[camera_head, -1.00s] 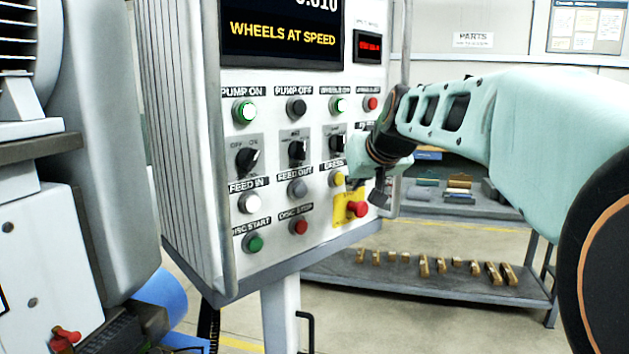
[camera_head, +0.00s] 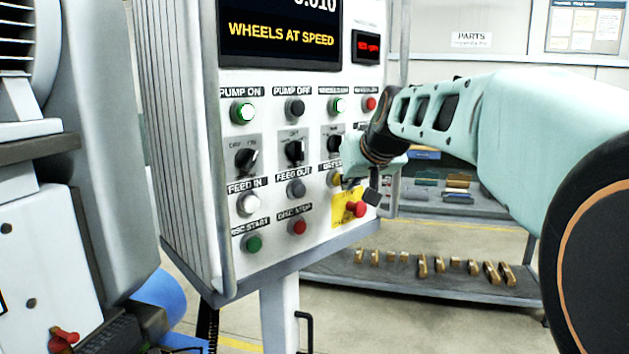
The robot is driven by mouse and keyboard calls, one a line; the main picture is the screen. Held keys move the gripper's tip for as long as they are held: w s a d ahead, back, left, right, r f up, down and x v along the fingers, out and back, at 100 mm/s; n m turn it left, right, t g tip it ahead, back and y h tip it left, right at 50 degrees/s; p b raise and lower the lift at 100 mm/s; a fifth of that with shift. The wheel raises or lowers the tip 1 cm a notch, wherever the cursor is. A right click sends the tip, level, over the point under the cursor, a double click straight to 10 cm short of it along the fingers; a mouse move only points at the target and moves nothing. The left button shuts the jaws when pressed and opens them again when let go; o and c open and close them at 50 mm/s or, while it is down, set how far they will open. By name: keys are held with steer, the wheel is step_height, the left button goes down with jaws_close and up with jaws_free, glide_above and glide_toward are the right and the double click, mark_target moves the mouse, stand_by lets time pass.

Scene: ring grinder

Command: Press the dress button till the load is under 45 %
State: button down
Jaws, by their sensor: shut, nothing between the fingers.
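The yellow dress button (camera_head: 333,178) is on the control panel (camera_head: 270,85), under its partly covered label. My gripper (camera_head: 354,187) is shut and empty, right at the button's right side, and it hides part of the button. I cannot tell whether the fingertips touch it. The main screen (camera_head: 281,34) reads "WHEELS AT SPEED" in yellow, with a number cut off at the top. A small red readout (camera_head: 367,47) to its right is too blurred to read.
A red emergency-stop knob (camera_head: 356,209) on a yellow plate sits just below my gripper. The feed out button (camera_head: 296,188) is left of the dress button, and a selector switch (camera_head: 334,143) is above. A shelf with several brass parts (camera_head: 440,264) stands behind.

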steer(key=shift+w+a, duration=0.4)
steer(key=shift+w, duration=0.05)
stand_by(0.7)
steer(key=shift+s+d, duration=0.15)
steer(key=shift+s+d+b, duration=0.45)
steer(key=shift+s+d, duration=0.05)
steer(key=shift+s, duration=0.1)
stand_by(0.4)
steer(key=s+d+b, duration=0.1)
steer(key=s, duration=0.1)
steer(key=s+d+b, duration=0.1)
steer(key=s+d, duration=0.1)
steer(key=shift+r+b, duration=0.1)
steer(key=shift+b, duration=0.3)
stand_by(0.4)
